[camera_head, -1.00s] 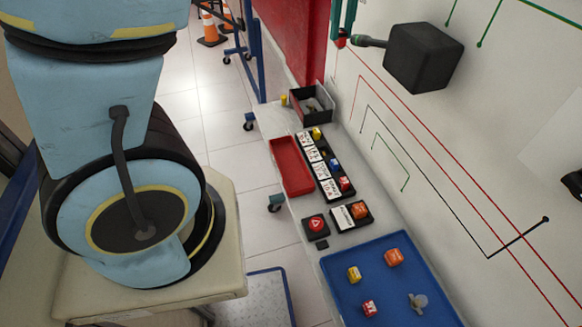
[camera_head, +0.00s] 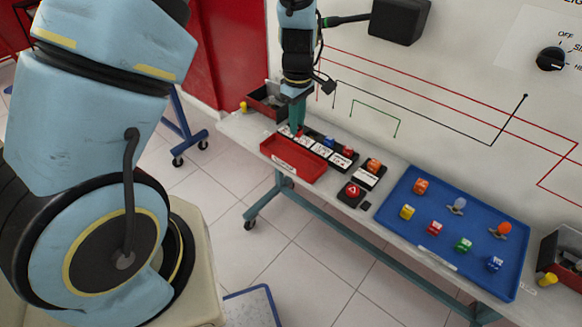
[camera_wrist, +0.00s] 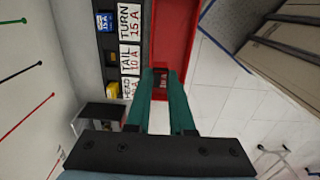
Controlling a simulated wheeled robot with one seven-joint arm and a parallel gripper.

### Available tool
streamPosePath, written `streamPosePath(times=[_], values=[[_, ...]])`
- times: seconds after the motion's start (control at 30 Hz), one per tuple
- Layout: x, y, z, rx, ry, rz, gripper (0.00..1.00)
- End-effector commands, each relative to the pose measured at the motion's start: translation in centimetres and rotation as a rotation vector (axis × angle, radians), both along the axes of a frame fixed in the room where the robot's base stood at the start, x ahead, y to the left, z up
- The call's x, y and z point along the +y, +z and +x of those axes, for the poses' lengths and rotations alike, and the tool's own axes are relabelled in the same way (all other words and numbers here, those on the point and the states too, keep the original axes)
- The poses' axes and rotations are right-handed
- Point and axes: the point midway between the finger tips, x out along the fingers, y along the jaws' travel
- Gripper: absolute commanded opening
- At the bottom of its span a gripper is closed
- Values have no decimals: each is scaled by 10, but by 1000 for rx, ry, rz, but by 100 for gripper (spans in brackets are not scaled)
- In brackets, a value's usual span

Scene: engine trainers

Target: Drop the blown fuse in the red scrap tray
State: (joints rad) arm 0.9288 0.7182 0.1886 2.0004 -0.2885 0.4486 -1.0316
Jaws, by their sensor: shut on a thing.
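My gripper (camera_head: 296,130) points down at the far-left end of the fuse block and red scrap tray. In the wrist view its green fingers (camera_wrist: 161,76) are close together, shut on a small, dark reddish fuse (camera_wrist: 160,80) that they mostly hide. The red scrap tray (camera_head: 293,161) looks empty where visible. In the wrist view the tray (camera_wrist: 178,28) lies beyond the fingertips, which overlap its near end. I cannot tell the fuse's height above it.
A blue tray (camera_head: 400,224) with several fuses and bulbs is right of a red-triangle switch (camera_head: 352,190) and a relay block (camera_head: 369,178). A dark bin (camera_head: 262,99) stands at the bench's left end. The wall panel rises close behind.

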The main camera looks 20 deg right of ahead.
Motion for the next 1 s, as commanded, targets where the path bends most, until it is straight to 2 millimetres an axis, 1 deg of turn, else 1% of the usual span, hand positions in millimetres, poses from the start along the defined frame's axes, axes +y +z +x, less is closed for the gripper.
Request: streamPosePath(times=[0.17,0.53,0.67,0.93,0.97,1.0], values=[[0,-13,0,0,1,0,0],[0,-54,0,0,0,-1,0],[0,-60,0,0,0,-1,0],[0,-59,0,0,0,-1,0],[0,-59,0,0,0,-1,24],[0,-59,0,0,0,-1,29]])
